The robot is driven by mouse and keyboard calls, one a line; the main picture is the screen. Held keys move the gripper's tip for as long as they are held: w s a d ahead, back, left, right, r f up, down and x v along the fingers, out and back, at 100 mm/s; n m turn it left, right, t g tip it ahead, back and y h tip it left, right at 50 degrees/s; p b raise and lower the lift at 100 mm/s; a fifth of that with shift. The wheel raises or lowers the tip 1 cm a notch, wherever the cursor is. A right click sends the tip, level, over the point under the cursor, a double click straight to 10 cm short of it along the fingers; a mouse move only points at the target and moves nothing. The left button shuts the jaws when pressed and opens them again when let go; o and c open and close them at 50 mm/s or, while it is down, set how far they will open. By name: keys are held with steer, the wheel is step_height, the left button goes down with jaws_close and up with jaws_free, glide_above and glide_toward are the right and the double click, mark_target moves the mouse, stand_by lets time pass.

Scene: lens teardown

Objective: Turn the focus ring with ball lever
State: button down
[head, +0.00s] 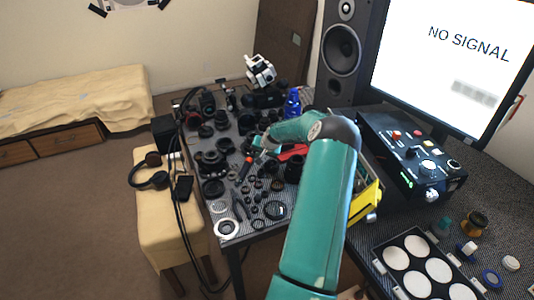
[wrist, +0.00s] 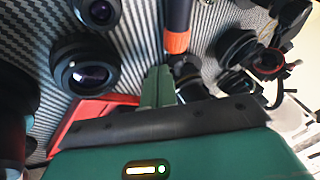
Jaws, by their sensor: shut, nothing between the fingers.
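My gripper (wrist: 158,85) shows in the wrist view as green fingers pressed together, with nothing between them. It points down at the table of lens parts. A dark round lens part (wrist: 187,75) lies just right of the fingertips, partly hidden by my gripper's body; I cannot tell whether they touch. No ball lever can be made out clearly, so I cannot tell which part is the focus ring. In the head view my gripper (head: 262,143) is small and low over the middle of the table (head: 262,226), among black lens parts.
A tool with an orange end (wrist: 177,42) lies beyond the fingers. Lens barrels (wrist: 84,66) stand to the left, above a red object (wrist: 95,110). Black rings (wrist: 240,48) crowd the right. A blue bottle (head: 292,104) and a white microscope-like device (head: 260,70) stand farther back.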

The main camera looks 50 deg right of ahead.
steer(key=shift+w+a, duration=0.1)
steer(key=shift+w, duration=0.05)
steer(key=shift+w+a+f+m, duration=0.15)
steer(key=shift+w+a+m, duration=0.3)
steer(key=shift+m, duration=0.25)
steer(key=shift+m+g+h, duration=0.3)
steer(key=shift+h, duration=0.1)
steer(key=shift+s+r+m+h, duration=0.1)
steer(key=shift+r+m+h, duration=0.1)
steer(key=shift+m+h, duration=0.3)
